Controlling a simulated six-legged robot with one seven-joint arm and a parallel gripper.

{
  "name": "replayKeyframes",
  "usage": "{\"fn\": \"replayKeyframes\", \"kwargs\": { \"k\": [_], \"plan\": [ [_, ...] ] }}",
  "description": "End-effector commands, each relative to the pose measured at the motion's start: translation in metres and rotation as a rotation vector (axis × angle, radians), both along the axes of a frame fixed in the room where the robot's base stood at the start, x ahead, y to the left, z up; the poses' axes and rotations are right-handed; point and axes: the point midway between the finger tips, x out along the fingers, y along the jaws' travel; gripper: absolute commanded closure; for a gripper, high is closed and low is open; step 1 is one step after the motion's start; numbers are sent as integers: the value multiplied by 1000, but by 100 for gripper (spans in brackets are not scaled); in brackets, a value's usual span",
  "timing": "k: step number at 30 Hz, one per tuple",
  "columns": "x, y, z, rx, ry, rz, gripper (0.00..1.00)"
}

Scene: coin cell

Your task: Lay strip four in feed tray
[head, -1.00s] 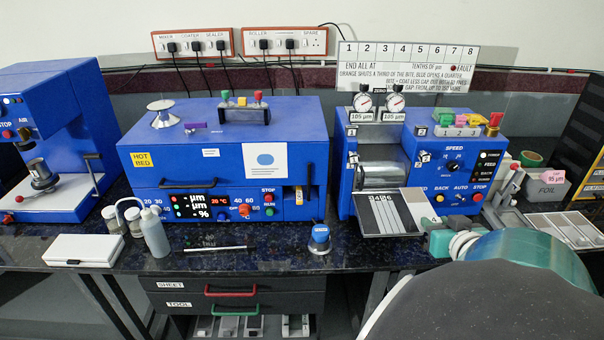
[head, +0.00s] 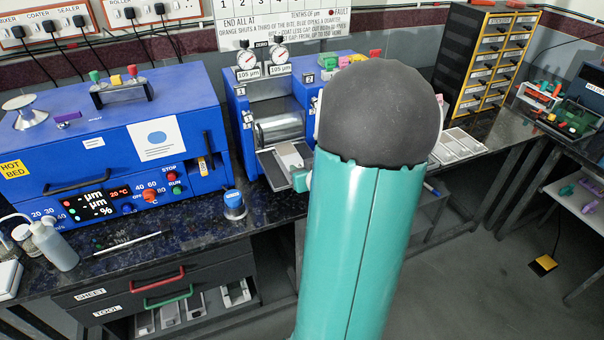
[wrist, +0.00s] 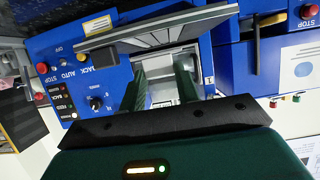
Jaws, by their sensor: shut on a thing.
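The feed tray (head: 268,166) sticks out from the front of the blue roller machine, below its steel roller (head: 279,128). In the wrist view the tray (wrist: 150,38) shows upside down, with dark and pale stripes on it. My gripper (wrist: 161,78) has its two green fingers at the tray's roller end. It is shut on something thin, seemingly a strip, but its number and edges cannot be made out. In the head view my arm covers most of my gripper and the right of the machine; only a teal part (head: 300,180) shows at the tray.
The blue hot-bed machine (head: 120,150) stands left of the roller machine. A blue-topped weight (head: 233,204) stands on the counter between them. A pen-like tool (head: 133,242) lies at the counter's front. Pale trays (head: 460,145) and a drawer cabinet (head: 490,60) are to the right.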

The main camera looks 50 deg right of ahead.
Motion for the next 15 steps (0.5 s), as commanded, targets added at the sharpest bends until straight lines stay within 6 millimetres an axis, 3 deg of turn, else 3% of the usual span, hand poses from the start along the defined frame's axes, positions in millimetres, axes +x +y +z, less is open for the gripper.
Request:
{"fn": "replayKeyframes", "kwargs": {
  "k": [4,15],
  "plan": [
    [-1,0,-19,3,0,-1,90],
    [-1,0,-23,2,0,-2,90]
  ]
}}
